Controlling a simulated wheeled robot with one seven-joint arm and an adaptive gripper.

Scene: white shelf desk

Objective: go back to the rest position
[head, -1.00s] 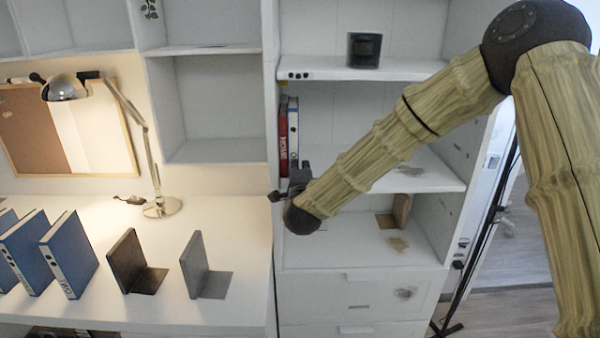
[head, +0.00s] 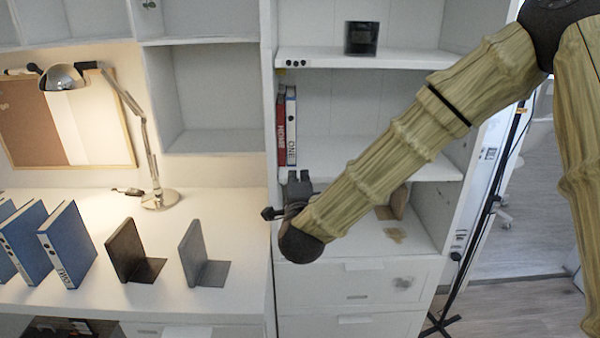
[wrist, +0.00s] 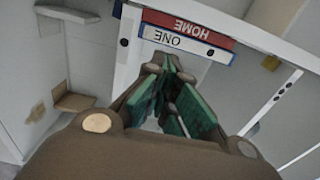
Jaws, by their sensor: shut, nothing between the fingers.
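My gripper (head: 299,182) is at the end of the arm, in front of the shelf unit and below the two upright binders. Its fingers point up and away and also show in the wrist view (wrist: 168,66), where they are shut and empty. The red binder marked HOME (head: 281,130) and the white-and-blue binder marked ONE (head: 291,125) stand side by side on the middle shelf. In the wrist view the red binder (wrist: 188,25) and the ONE binder (wrist: 185,42) appear upside down beyond the fingertips. I see no contact with them.
The white desk (head: 100,310) at the left holds blue binders (head: 66,245), a dark bookend (head: 131,252), a grey bookend (head: 200,256) and a lamp (head: 158,198). A black box (head: 361,38) stands on the upper shelf. A brown bookend (head: 396,204) is on the lower shelf.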

